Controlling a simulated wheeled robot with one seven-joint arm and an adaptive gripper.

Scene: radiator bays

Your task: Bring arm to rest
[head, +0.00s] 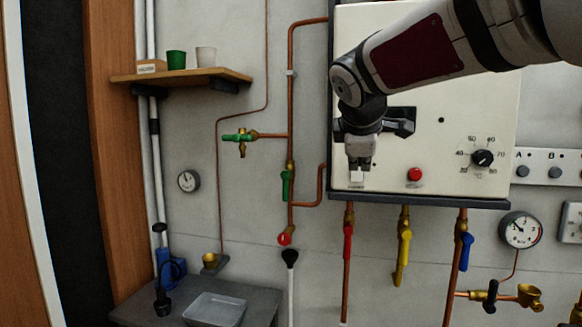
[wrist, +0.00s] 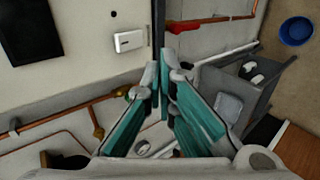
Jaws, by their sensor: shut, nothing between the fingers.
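My gripper (head: 360,170) hangs fingers-down in front of the lower left of the white boiler panel (head: 440,150) in the head view. My arm reaches in from the upper right. In the wrist view the fingers of my gripper (wrist: 160,80) meet at their tips, with teal inner pads and nothing held. A small white piece shows at the fingertips in the head view; I cannot tell whether it is part of the panel. Part of the panel is hidden behind my arm.
Copper pipes with red, yellow and blue valve handles (head: 404,245) run below the panel. A wooden shelf (head: 200,77) with cups is at upper left. A grey table (head: 262,298) with a tray stands lower left. A blue bowl (wrist: 296,31) sits on the floor.

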